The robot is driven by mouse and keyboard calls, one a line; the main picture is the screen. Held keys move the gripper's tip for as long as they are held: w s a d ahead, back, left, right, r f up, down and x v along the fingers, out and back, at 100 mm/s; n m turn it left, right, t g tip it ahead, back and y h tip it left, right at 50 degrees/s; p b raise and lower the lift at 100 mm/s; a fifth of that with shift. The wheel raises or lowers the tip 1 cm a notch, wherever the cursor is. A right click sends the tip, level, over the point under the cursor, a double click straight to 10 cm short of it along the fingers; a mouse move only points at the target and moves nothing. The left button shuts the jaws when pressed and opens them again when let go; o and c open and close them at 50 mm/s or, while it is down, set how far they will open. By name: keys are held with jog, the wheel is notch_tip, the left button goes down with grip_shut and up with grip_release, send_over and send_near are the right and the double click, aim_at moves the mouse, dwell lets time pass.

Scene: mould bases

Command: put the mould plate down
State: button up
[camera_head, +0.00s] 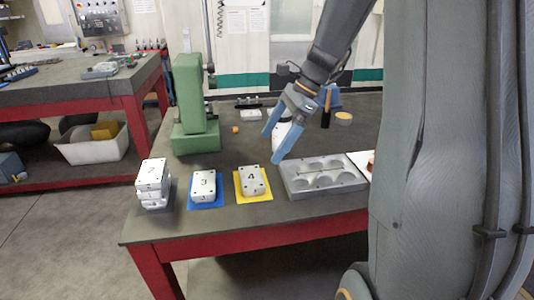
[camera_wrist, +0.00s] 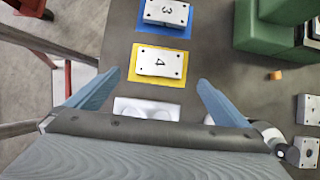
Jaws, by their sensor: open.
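A white mould plate marked 4 (camera_head: 252,181) lies flat on a yellow mat (camera_head: 239,194). It also shows in the wrist view (camera_wrist: 160,62), ahead of the fingers. A plate marked 3 (camera_head: 204,186) lies on a blue mat (camera_head: 206,205). A plate marked 2 (camera_head: 152,173) tops a stack at the table's left corner. My gripper (camera_head: 271,148) is open, with its blue fingers wide apart and nothing seen held between them. It hangs above the table, behind and to the right of plate 4. A white piece partly shows behind the fingers.
A grey block with round hollows (camera_head: 323,186) lies right of plate 4. A green press (camera_head: 190,105) stands at the back left. A small orange piece (camera_head: 235,129) lies near it. More white plates (camera_wrist: 311,108) show at the wrist view's right edge.

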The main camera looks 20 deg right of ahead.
jog(key=s+a+f+n+h, duration=0.1)
jog(key=s+n, duration=0.1)
jog(key=s+a+f+n+h, duration=0.1)
jog(key=s+a+f+n, duration=0.1)
jog(key=s+n, duration=0.1)
jog(key=s+a+f+n+g+h, duration=0.1)
jog(key=s+f+n, duration=0.1)
jog(key=s+n, duration=0.1)
jog(key=shift+s+a+f, duration=0.1)
jog(key=shift+a+f, duration=0.05)
jog(key=shift+a, duration=0.1)
jog(key=s+a+f+n+h, duration=0.1)
jog(key=s+n, duration=0.2)
jog(key=n, duration=0.1)
jog(key=s+a+f+n+h, duration=0.1)
jog(key=s+f+n, duration=0.1)
jog(key=s+n, duration=0.1)
jog(key=s+a+f+n, duration=0.1)
jog(key=s+n, duration=0.2)
jog(key=n, duration=0.2)
jog(key=shift+f+t+h, duration=0.3)
jog(key=shift+f+h, duration=0.1)
jog(key=shift+s, duration=0.1)
